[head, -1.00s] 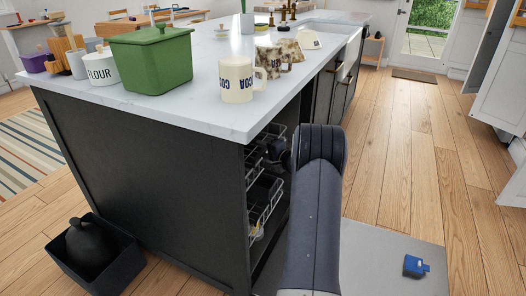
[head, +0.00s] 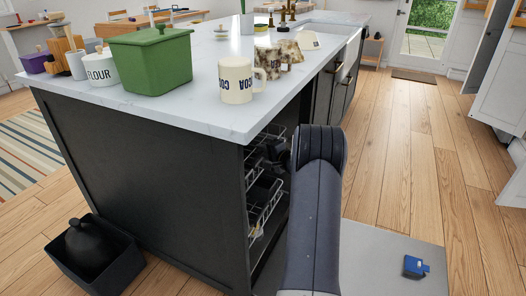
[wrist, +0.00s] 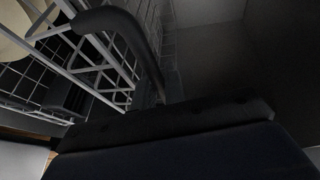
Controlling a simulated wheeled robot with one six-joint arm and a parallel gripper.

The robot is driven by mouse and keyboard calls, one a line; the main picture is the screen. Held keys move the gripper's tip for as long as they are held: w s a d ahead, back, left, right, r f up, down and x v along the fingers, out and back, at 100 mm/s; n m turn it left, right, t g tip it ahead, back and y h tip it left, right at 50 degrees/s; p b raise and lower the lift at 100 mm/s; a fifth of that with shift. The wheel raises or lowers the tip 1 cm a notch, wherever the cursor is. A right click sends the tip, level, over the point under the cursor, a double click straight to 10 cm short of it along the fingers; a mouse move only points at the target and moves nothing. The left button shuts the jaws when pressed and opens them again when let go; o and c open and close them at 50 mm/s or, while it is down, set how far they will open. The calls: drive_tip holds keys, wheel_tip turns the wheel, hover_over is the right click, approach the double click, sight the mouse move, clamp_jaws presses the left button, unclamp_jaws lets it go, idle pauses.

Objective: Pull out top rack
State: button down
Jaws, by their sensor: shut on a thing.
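The top rack (head: 258,142), a pale wire basket, shows at the open end of the dark island, under the counter overhang. My gripper (head: 276,160) is at its front edge, partly hidden by my arm. The fingertips are too small and dark to make out in the head view. In the wrist view, rack wires (wrist: 85,60) fill the upper left, close to the camera, and a dark curved bar crosses in front of them. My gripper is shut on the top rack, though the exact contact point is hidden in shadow.
A lower rack (head: 264,200) sits below the top one. A flat grey panel (head: 375,270), seemingly the lowered door, lies to the right with a blue object (head: 415,266) on it. The counter (head: 200,108) overhangs the racks. Open wooden floor extends right.

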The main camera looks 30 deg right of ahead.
drive_tip(key=s+d+b, duration=0.2)
drive_tip(key=s+d, duration=0.5)
drive_tip(key=s, duration=0.5)
drive_tip(key=s+d+b, duration=0.2)
drive_tip(key=s+d, duration=0.5)
drive_tip(key=s, duration=0.6)
drive_tip(key=s+d+b, duration=0.2)
drive_tip(key=s+d, duration=0.6)
drive_tip(key=s, duration=0.4)
drive_tip(key=shift+s, duration=0.35)
drive_tip(key=shift+d, duration=0.1)
drive_tip(key=c, duration=1.5)
unclamp_jaws()
drive_tip(key=p+v, duration=0.3)
drive_tip(key=v, duration=0.7)
drive_tip(key=shift+s, duration=0.4)
